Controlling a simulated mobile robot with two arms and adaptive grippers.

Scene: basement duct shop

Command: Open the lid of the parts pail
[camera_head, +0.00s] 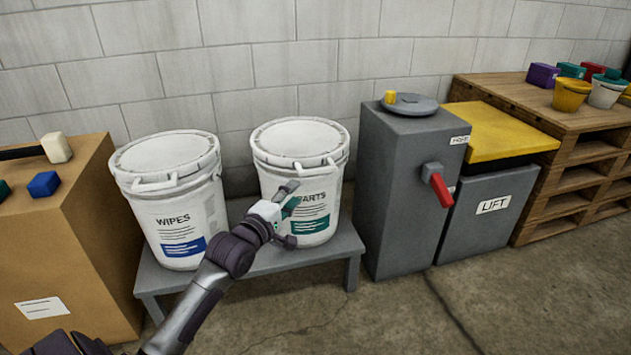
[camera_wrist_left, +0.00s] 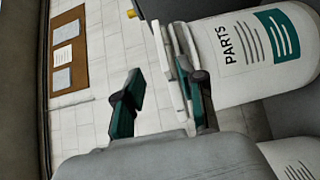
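The parts pail (camera_head: 297,185) is a white bucket labelled PARTS, upright on a low grey bench. Its white lid (camera_head: 300,137) is on and looks shut, with a white handle at the front rim. My left gripper (camera_head: 290,197) is in front of the pail's label, below the handle. In the left wrist view the pail (camera_wrist_left: 240,55) appears sideways, and the left gripper's teal fingers (camera_wrist_left: 160,100) are apart. One finger is close to the lid's edge and handle; I cannot tell whether it touches. Nothing is visibly held. My right gripper is not in view.
A similar WIPES pail (camera_head: 178,210) stands left on the same bench (camera_head: 270,263). A cardboard box (camera_head: 60,230) is further left. Right are a grey cabinet (camera_head: 400,200) with a red lever (camera_head: 439,187), a yellow-topped LIFT bin (camera_head: 484,220) and stacked pallets (camera_head: 560,190).

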